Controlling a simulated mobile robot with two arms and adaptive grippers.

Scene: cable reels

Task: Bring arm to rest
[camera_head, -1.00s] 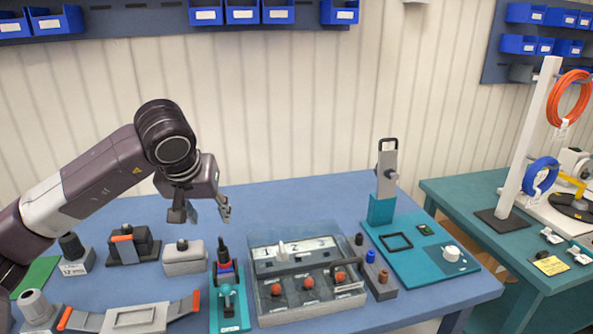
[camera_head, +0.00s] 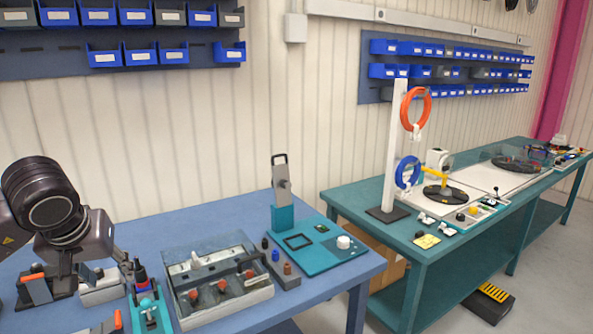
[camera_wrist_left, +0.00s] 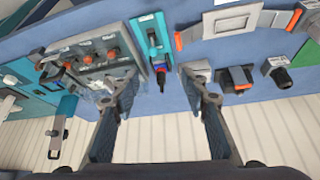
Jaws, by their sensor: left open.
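My left gripper (camera_wrist_left: 160,105) is open and empty in the left wrist view, its two fingers spread apart above the blue table (camera_wrist_left: 150,103). In the head view, my left arm comes in at the left edge, and its gripper (camera_head: 92,268) hangs over the blue table (camera_head: 225,220), partly hidden by the wrist. Nothing is between the fingers. My right gripper is in neither view.
A grey tray with red knobs (camera_head: 215,290) and a teal fixture board (camera_head: 330,255) stand on the blue table. A teal bench (camera_head: 350,203) to the right bears a white post (camera_head: 393,150) with orange (camera_head: 429,108) and blue (camera_head: 401,172) cable coils. Floor shows between benches.

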